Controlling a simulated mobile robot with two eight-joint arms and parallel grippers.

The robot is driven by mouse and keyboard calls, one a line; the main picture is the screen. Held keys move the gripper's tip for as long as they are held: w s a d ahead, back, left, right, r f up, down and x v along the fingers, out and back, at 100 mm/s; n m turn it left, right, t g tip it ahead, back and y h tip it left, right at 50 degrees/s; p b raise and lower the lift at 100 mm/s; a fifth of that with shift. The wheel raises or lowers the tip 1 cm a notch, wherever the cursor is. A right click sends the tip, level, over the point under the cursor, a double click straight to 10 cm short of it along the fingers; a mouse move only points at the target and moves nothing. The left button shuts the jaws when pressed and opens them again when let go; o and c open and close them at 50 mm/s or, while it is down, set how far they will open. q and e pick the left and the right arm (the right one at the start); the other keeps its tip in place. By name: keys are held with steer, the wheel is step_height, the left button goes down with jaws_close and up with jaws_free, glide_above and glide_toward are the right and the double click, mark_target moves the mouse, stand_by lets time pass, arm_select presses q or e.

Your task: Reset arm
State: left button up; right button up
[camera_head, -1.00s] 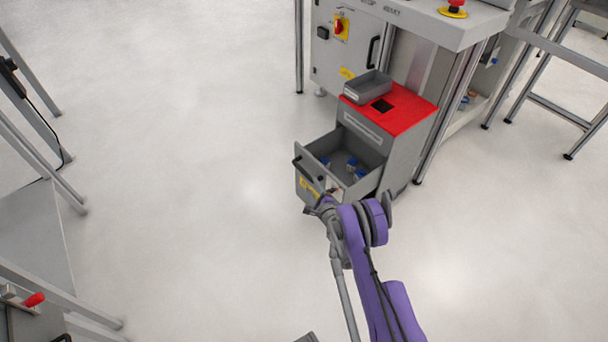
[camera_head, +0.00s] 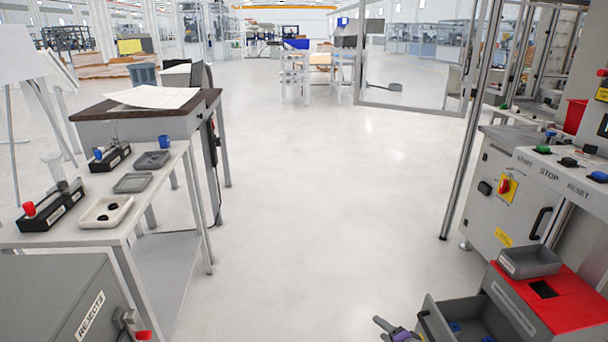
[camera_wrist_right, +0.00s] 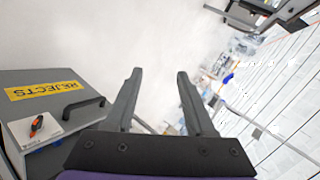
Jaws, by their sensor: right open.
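My right gripper (camera_head: 383,326) shows at the bottom edge of the head view, just left of the open grey drawer (camera_head: 431,325), with only a bit of the purple arm visible. In the right wrist view its two dark fingers (camera_wrist_right: 159,75) are spread apart with nothing between them. A grey panel (camera_wrist_right: 35,82) with a yellow REJECTS label and a black handle lies left of the fingers, apart from them. The left gripper is not in view.
The drawer belongs to a red-topped cabinet (camera_head: 580,303) bearing a grey bin (camera_head: 530,262); blue-topped items lie inside. A control station (camera_head: 510,190) stands behind it. A table (camera_head: 165,185) with trays stands left. The middle floor is clear.

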steer(key=s+a+r+n+g+h, duration=0.2)
steer(key=s+n+g, duration=0.3)
steer(key=s, duration=1.2)
steer(key=s+a+r+n+g+h, duration=0.15)
steer(key=s+n, duration=0.55)
steer(key=s, duration=1)
arm_select(q)
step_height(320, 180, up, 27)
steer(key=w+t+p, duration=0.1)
steer(key=p, duration=2.3)
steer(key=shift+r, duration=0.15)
arm_select(e)
step_height(320, 180, up, 26)
steer(key=w, duration=0.1)
steer(key=shift+w+t, duration=0.3)
steer(key=shift+t, duration=0.05)
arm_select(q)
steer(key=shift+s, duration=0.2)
arm_select(e)
steer(key=shift+s+y, duration=0.2)
steer(key=shift+y, duration=0.05)
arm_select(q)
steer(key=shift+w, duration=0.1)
arm_select(e)
steer(key=shift+w, duration=0.1)
steer(key=shift+d, duration=0.1)
